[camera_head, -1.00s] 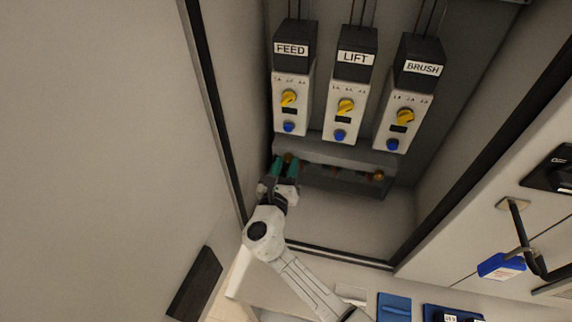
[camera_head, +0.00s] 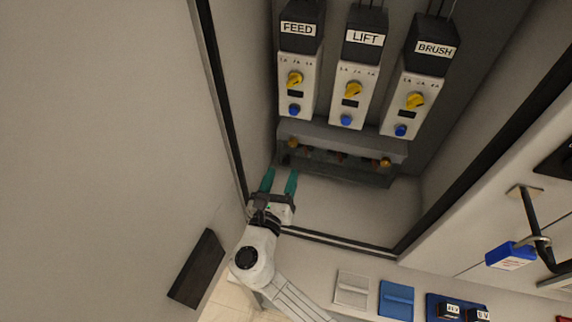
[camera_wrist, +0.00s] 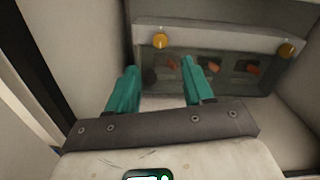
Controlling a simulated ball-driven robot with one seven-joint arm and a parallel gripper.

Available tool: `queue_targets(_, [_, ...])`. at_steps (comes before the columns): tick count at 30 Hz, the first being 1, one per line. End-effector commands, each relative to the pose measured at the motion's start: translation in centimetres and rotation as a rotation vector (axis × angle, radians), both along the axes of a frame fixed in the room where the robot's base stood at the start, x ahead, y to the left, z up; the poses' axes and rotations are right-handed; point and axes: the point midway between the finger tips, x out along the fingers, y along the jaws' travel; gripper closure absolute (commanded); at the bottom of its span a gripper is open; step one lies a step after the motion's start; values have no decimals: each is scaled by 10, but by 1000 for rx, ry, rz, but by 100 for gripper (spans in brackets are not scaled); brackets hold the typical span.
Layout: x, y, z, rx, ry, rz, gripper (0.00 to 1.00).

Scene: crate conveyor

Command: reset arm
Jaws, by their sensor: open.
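My gripper (camera_head: 279,181) is open and empty, its two teal fingers apart and pointing into a recessed cabinet. It is at the lower left of the recess, below a grey terminal strip (camera_head: 340,136) and apart from it. In the wrist view the teal fingers (camera_wrist: 157,80) are spread, with nothing between them, and the strip's front panel (camera_wrist: 215,72) is beyond them. My white arm comes up from the bottom of the head view.
Three control units hang above the strip: FEED (camera_head: 298,85), LIFT (camera_head: 352,95) and BRUSH (camera_head: 410,105), each with a yellow knob and blue button. A dark frame edges the recess. A blue padlock-like tag (camera_head: 510,255) hangs at right; blue and white plates (camera_head: 396,299) lie below.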

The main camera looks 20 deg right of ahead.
Motion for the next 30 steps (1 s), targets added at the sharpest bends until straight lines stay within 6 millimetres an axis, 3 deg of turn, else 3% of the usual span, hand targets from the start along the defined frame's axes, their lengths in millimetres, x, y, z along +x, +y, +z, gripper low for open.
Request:
queue_targets(6, [-13, 9, 0, -1, 1, 0, 48])
queue_targets(23, [-14, 8, 0, 7, -1, -5, 48])
queue_targets(26, [-20, -8, -5, 91, -19, -49, 48])
queue_targets(30, [-51, -62, -27, 423, -103, -232, 48])
